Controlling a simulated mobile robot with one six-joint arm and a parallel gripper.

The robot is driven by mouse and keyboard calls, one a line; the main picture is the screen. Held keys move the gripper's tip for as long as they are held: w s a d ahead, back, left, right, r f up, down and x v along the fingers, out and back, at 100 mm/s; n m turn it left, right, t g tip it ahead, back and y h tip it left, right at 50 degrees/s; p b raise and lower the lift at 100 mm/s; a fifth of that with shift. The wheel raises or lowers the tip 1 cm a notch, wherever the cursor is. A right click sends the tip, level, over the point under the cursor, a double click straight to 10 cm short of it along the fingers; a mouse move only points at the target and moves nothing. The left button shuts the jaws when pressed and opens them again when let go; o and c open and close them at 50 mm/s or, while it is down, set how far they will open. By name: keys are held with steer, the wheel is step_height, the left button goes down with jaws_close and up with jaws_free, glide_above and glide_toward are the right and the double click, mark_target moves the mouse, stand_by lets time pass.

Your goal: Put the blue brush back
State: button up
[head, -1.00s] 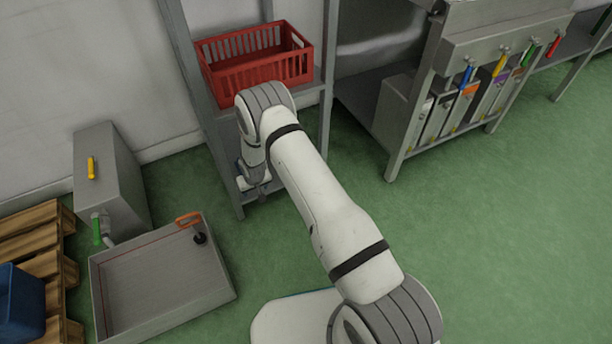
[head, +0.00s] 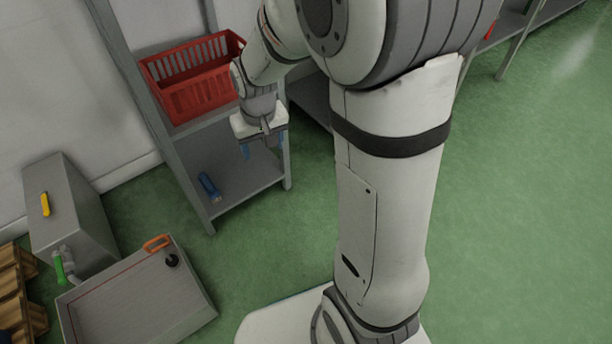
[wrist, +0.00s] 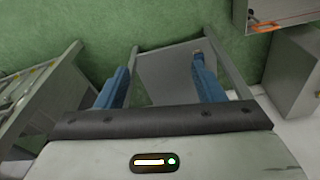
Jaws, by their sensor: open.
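A small blue object (head: 209,187) lies on the grey lower shelf (head: 247,172) of the rack in the head view; it may be the blue brush, but its bristles cannot be made out. My gripper (head: 264,149) is open and empty, with blue fingers pointing down, above and to the right of the blue object. In the wrist view my open fingers (wrist: 161,86) straddle part of the shelf (wrist: 165,78). A small dark end (wrist: 196,55) shows beside the right finger, mostly hidden by it.
A red crate (head: 195,78) stands on the rack's upper shelf, close left of my wrist. Rack posts flank the lower shelf. A grey tray (head: 140,300) with an orange handle and a grey box (head: 70,212) stand at left. Green floor is open at right.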

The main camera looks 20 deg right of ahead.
steer(key=s+d+r, duration=0.2)
steer(key=s, duration=0.6)
steer(key=s+d+r+m, duration=0.1)
steer(key=s+d+r, duration=0.1)
steer(key=s, duration=0.6)
steer(key=shift+s+d+r+g, duration=0.15)
steer(key=shift+s+r+g, duration=0.2)
steer(key=shift+r, duration=0.45)
